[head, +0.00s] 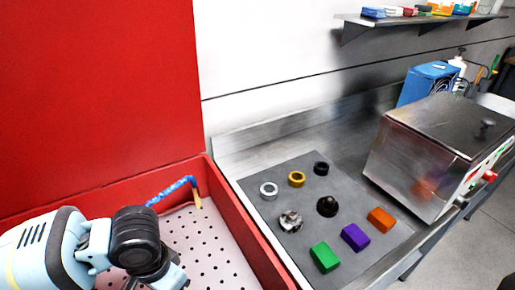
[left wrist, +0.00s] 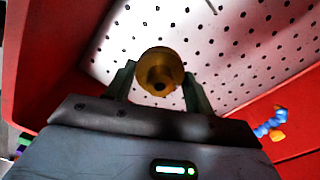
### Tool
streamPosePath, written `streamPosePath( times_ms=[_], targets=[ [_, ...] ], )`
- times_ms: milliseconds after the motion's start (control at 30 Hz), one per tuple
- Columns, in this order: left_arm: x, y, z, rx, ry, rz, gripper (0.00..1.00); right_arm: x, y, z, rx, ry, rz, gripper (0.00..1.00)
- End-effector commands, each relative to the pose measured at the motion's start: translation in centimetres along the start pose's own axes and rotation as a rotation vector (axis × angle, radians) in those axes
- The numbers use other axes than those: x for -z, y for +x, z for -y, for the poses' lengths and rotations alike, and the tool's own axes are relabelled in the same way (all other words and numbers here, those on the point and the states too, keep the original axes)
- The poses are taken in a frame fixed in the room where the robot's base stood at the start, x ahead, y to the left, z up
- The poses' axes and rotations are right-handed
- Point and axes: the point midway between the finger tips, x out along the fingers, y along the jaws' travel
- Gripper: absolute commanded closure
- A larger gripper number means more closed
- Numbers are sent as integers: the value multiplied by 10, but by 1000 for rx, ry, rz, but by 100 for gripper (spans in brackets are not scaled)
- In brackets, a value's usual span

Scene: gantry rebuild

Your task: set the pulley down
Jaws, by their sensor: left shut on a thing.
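A brass-coloured round part with a dark centre hole, which looks like the pulley (left wrist: 160,66), sits between the two fingers of my left gripper (left wrist: 160,84) in the left wrist view. The gripper is shut on it and holds it over a pale perforated floor (left wrist: 230,45). In the head view my left arm reaches into the red-walled bay at the lower left, over the perforated floor (head: 215,245). My arm hides the pulley and fingertips there. I cannot tell how high the pulley is above the floor. My right gripper is in neither view.
The red wall (head: 245,225) separates the bay from a grey mat (head: 270,207) with several rings, machined parts and coloured blocks. A blue hose with an orange tip (head: 175,191) hangs at the bay's back. A metal box machine (head: 410,165) stands right of the mat.

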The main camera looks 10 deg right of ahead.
Motion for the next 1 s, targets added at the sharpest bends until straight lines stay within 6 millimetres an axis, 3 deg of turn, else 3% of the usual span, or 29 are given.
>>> streamPosePath(
  times_ms=[500, 700, 1000],
  targets=[
    [30, -51, -17, 1, -648, -4, 82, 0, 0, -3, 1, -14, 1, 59],
    [33, -57, -19, 0, -747, -2, 82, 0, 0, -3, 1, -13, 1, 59],
    [33, -58, -20, -1, -758, -1, 82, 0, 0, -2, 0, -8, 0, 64]
  ],
)
